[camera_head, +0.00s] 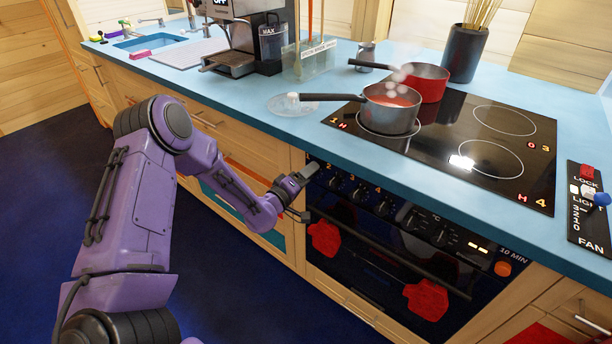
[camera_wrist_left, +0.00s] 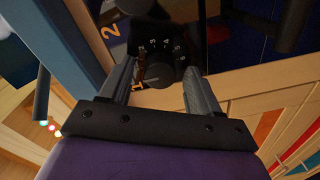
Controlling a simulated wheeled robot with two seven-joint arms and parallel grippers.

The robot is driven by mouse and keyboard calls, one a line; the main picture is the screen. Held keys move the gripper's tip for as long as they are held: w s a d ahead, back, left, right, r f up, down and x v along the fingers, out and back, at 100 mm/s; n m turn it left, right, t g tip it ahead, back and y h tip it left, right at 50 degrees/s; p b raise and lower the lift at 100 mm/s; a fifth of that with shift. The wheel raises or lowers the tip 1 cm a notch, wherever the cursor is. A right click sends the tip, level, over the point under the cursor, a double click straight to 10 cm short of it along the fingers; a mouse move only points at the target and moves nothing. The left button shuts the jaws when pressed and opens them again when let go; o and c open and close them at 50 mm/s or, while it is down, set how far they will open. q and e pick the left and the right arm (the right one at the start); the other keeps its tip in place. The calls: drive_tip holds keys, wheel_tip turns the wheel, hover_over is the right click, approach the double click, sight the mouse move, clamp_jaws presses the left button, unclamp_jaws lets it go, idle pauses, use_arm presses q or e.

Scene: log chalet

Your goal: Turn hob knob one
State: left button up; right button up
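The hob knobs sit in a row on the black oven front (camera_head: 400,235) below the counter edge. Knob one (camera_wrist_left: 158,75) is a dark round knob with white numbers around it and an orange 1 beside it in the left wrist view. In the head view my left gripper (camera_head: 303,190) covers the place of knob one. The left gripper (camera_wrist_left: 161,72) is open, with one finger on each side of the knob and a gap visible on both sides. Knob two (camera_head: 334,183) is just right of the gripper. My right gripper is not in view.
A steaming steel saucepan (camera_head: 388,120) and a red pot (camera_head: 432,82) stand on the black hob (camera_head: 455,135). Red mitt-like cloths (camera_head: 325,239) hang at the oven rail. A fan panel (camera_head: 590,228) is at the right. The floor (camera_head: 50,210) at left is clear.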

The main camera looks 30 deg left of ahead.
use_arm(q)
drive_tip(key=s, duration=1)
drive_tip(key=shift+s+a+r, duration=0.2)
drive_tip(key=shift+s+a, duration=0.05)
drive_tip(key=shift+a, duration=0.05)
drive_tip(key=s+d+f+m+g+y, duration=0.2)
drive_tip(key=s+d+f+g+y, duration=0.15)
drive_tip(key=s+f+g, duration=0.85)
drive_tip(key=s+d+f+m+g, duration=0.1)
drive_tip(key=s+d+f, duration=0.1)
drive_tip(key=s+f, duration=0.3)
drive_tip(key=s+d+f+m+g, duration=0.1)
drive_tip(key=s+f, duration=0.4)
drive_tip(key=s, duration=0.6)
drive_tip(key=shift+s+d+f+m+y, duration=0.2)
drive_tip(key=shift+d+m+y, duration=0.3)
drive_tip(key=shift+m, duration=0.3)
